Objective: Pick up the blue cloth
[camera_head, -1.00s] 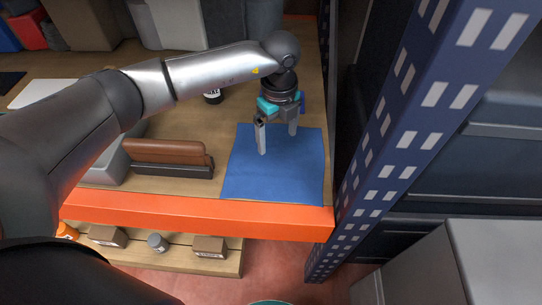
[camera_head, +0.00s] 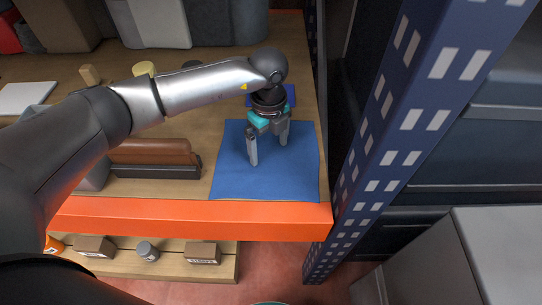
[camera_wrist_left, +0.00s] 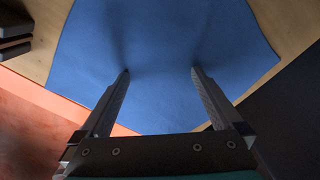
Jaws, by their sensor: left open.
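The blue cloth (camera_head: 285,180) lies flat on the wooden shelf, close to its orange front edge. My left gripper (camera_head: 268,152) is open and empty, pointing down over the upper middle of the cloth in the head view. In the left wrist view the cloth (camera_wrist_left: 160,45) fills most of the picture, and both fingertips of my left gripper (camera_wrist_left: 159,72) are over it with a wide gap between them. I cannot tell whether the fingertips touch the cloth. My right gripper is not in view.
A brown brush-like block (camera_head: 155,158) lies left of the cloth. A blue perforated post (camera_head: 400,130) stands close on the right. The orange beam (camera_head: 190,218) edges the shelf front. Small boxes (camera_head: 202,252) sit on a lower shelf. Grey bins (camera_head: 155,22) stand at the back.

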